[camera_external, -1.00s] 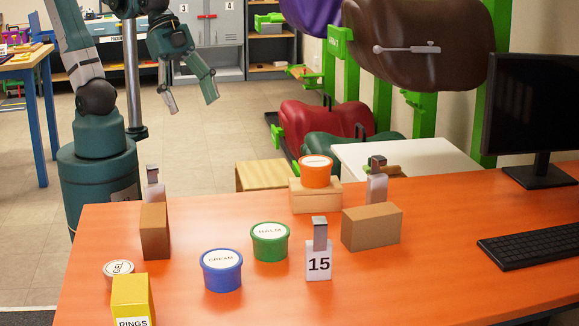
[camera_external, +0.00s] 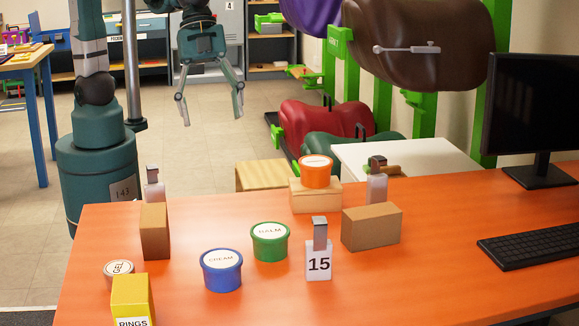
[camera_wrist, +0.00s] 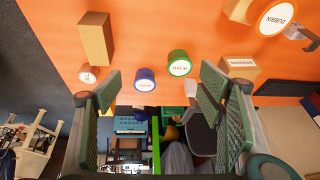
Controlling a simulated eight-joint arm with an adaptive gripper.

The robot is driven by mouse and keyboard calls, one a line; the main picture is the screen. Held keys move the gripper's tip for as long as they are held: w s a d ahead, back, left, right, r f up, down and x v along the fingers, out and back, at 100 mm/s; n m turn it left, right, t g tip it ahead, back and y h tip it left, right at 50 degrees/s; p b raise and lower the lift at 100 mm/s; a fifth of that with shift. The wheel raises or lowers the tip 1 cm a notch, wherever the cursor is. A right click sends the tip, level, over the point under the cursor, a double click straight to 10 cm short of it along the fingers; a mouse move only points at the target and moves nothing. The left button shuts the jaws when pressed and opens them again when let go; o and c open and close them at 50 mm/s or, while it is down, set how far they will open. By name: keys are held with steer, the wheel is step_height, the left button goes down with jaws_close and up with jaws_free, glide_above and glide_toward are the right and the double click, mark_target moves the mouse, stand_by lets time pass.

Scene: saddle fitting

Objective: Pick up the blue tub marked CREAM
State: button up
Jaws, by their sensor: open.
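The blue tub marked CREAM (camera_external: 221,271) stands upright on the orange table (camera_external: 440,210), with a white lid. In the wrist view the blue tub (camera_wrist: 145,80) shows near the upper middle, beyond the gap between my fingers. My gripper (camera_external: 211,108) is open and empty, hanging over the floor behind the table, well apart from the tub. Its two green fingers also frame the wrist view (camera_wrist: 160,100).
A green BALM tub (camera_external: 270,242) stands close behind and right of the blue tub. An orange tub (camera_external: 316,172) sits on a box.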

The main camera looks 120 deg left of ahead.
steer(key=w+d+f+m+g+h+p, duration=0.1)
steer(key=w+d+f+m, duration=0.15)
steer(key=w+d, duration=0.2)
steer(key=w+d+f+m+g+p, duration=0.1)
steer(key=w+d+f+m+p, duration=0.1)
steer(key=w+d+f, duration=0.3)
steer(key=m+g+h+p, duration=0.1)
steer(key=m+g+p, duration=0.1)
steer(key=m, duration=0.3)
glide_toward(221, 257)
steer(key=shift+n+x, duration=0.25)
steer(key=shift+x, duration=0.55)
steer(key=shift+w+d+f, duration=0.15)
steer(key=shift+d+f, duration=0.05)
steer(key=shift+f, duration=0.3)
steer(key=shift+x, duration=1.3)
steer(key=shift+b+x, duration=0.7)
steer(key=shift+x, duration=1.9)
